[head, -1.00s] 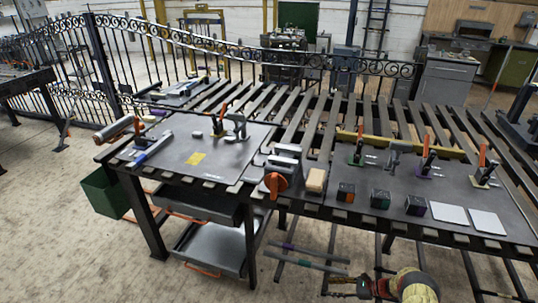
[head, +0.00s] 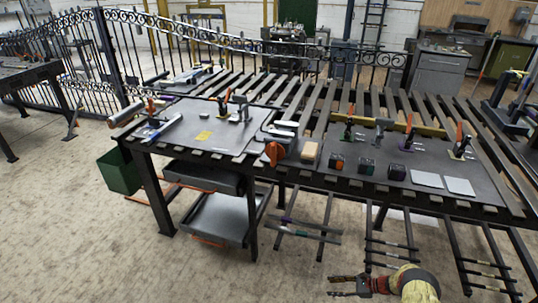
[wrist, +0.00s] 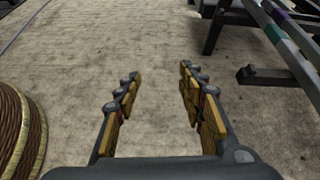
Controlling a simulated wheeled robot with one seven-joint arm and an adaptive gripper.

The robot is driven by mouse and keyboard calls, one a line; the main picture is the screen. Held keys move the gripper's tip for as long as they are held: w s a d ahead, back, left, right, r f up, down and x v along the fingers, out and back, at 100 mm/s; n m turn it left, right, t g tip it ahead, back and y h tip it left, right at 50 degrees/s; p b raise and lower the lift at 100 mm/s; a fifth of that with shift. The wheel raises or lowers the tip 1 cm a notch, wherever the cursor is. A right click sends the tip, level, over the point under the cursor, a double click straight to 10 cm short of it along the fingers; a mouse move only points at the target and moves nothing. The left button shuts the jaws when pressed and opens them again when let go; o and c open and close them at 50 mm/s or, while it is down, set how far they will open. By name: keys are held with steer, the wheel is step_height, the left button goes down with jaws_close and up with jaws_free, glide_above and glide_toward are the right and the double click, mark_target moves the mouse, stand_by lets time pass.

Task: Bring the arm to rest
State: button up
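My gripper (head: 347,286) shows at the lower right of the head view, at the end of my arm, low over the floor and in front of the workbench (head: 215,158). In the wrist view my gripper (wrist: 157,85) has its two fingers spread apart. Nothing is between them, and only bare floor shows beyond. My gripper touches nothing that I can see.
The slatted bench carries clamps, an orange-handled tool (head: 275,153), several small cubes and two pale plates (head: 427,179). Bars on a low rack (head: 303,229) stick out below it. A green bin (head: 119,172) stands at left. The front floor is clear.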

steer(key=s+a+n+g+h, duration=0.1)
steer(key=s+a+n+g, duration=0.2)
steer(key=s, duration=0.8)
steer(key=s+r+n+g+h+p, duration=0.15)
steer(key=r+n, duration=0.25)
steer(key=r, duration=0.9)
steer(key=s+d+r+n+g+h, duration=0.1)
steer(key=s+r+n+h, duration=0.2)
steer(key=r, duration=1)
steer(key=s+r+n+g+h+p, duration=0.15)
steer(key=r+n, duration=0.25)
steer(key=r, duration=0.9)
steer(key=s+a+r+n+t+h+p, duration=0.1)
steer(key=s+a+r+n+t, duration=0.1)
steer(key=s+r, duration=0.4)
steer(key=s+a+r+n+t+h+p, duration=0.1)
steer(key=s+a+r+t, duration=0.3)
steer(key=r, duration=1.2)
steer(key=s+a+r+n+t+h+p, duration=0.2)
steer(key=s+r, duration=0.6)
steer(key=r, duration=0.4)
steer(key=shift+a+n+t+h, duration=0.5)
steer(key=shift+n, duration=0.3)
